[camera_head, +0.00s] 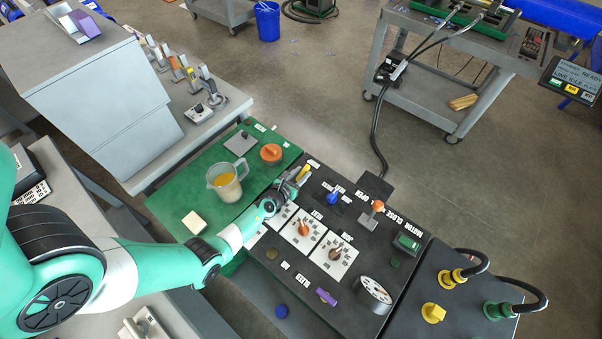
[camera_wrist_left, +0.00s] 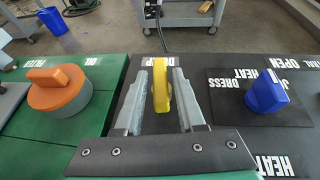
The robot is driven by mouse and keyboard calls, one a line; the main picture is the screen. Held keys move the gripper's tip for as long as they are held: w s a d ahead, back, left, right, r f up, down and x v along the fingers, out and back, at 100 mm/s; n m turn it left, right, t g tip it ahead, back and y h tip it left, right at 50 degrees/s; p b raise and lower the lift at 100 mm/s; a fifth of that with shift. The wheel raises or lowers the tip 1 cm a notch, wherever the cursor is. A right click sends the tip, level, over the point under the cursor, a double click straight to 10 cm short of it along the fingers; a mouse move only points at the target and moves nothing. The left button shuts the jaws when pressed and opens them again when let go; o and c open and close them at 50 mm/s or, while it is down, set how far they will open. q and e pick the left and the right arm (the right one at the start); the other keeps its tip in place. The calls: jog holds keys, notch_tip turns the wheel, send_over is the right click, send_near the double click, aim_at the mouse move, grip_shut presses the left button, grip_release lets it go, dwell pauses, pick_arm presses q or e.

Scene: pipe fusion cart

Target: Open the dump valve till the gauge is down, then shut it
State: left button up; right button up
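The dump valve's yellow handle (camera_head: 303,173) stands at the far left corner of the black panel. In the left wrist view the yellow handle (camera_wrist_left: 161,86) stands upright in front of the "DUMP" label. My left gripper (camera_head: 292,183) reaches it, with its fingers (camera_wrist_left: 160,95) on either side of the handle. A narrow gap shows on each side, so the fingers look open around it. A round white-faced gauge (camera_head: 375,290) sits at the panel's near right; its needle is too small to read. My right gripper is not in view.
A blue knob (camera_head: 333,196), two orange-handled selectors (camera_head: 303,229) and an orange-topped lever (camera_head: 376,206) stand on the panel. On the green top to the left are an orange oil filler cap (camera_head: 271,153) and a jug (camera_head: 224,182).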

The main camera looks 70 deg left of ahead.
pick_arm(q)
jog(key=shift+o, duration=0.7)
jog(key=shift+s+d+r, duration=0.15)
jog(key=shift+s+r, duration=0.05)
jog(key=shift+s, duration=0.05)
jog(key=p+v, duration=0.5)
jog(key=v, duration=0.5)
jog(key=shift+s+d+r, duration=0.15)
jog(key=shift+s+d, duration=0.1)
jog(key=shift+s, duration=0.15)
